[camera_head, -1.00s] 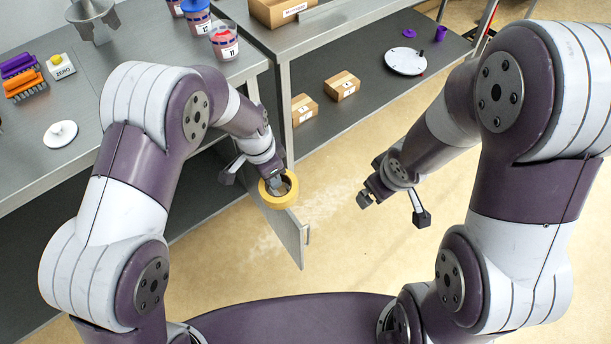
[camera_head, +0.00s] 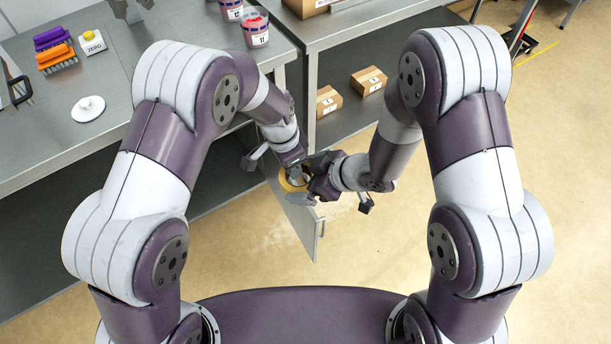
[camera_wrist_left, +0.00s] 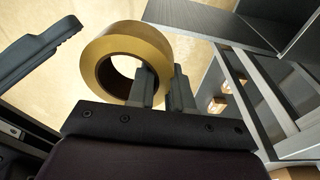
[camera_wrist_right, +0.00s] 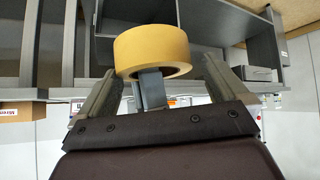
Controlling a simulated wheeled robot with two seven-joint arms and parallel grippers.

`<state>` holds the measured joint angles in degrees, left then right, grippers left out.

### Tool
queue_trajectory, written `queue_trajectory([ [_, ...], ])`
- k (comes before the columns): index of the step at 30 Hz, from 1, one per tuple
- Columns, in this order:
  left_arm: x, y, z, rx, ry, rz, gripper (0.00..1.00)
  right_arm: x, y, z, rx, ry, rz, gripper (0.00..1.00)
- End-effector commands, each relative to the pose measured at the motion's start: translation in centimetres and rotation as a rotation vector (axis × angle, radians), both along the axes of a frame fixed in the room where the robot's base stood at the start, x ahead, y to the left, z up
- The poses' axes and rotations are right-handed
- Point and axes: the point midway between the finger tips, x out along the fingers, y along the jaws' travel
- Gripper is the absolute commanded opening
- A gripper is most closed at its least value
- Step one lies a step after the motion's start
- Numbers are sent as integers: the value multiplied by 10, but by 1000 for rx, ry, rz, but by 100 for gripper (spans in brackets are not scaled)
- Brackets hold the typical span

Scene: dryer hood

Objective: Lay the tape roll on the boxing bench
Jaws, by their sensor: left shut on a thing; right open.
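The yellow tape roll (camera_head: 284,183) is held in the air in front of the benches. My left gripper (camera_wrist_left: 166,85) is shut on the wall of the roll (camera_wrist_left: 120,50), with one finger inside its hole. My right gripper (camera_wrist_right: 160,78) is open, with its fingers on either side of the roll (camera_wrist_right: 150,48); I cannot tell whether they touch it. In the head view, my right gripper (camera_head: 318,180) partly hides the roll. The right-hand grey bench (camera_head: 350,28), with a cardboard box on top, may be the boxing bench; no label shows.
Small boxes (camera_head: 368,80) lie on the right bench's lower shelf. A grey panel (camera_head: 303,226) stands below the grippers.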

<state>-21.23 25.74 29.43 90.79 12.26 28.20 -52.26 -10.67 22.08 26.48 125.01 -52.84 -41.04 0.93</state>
Motion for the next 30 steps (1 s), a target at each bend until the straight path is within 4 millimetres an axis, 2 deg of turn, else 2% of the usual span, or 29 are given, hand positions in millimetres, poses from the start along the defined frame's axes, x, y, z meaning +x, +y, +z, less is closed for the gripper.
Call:
queue_trajectory([
  [10,1,0,1,-1,-2,0,0,3,6,-7,0,1,1,100],
  [11,1,0,1,-1,-3,0,0,3,6,-7,0,1,1,97],
  [12,1,0,1,-1,-3,0,0,3,6,-7,0,0,1,84],
  [15,1,-1,1,-2,-5,1,0,2,6,-7,0,1,4,53],
  [19,3,-1,2,-3,-9,1,0,1,6,-7,0,2,7,52],
  [20,3,-1,2,-4,-10,1,30,1,7,-7,0,2,7,46],
  [21,3,-1,2,-4,-11,1,43,1,7,-7,0,2,7,40],
  [22,3,-1,2,-4,-11,1,50,1,7,-7,0,2,8,40],
  [30,3,-1,3,-4,-10,1,50,2,6,-7,0,3,5,40],
])
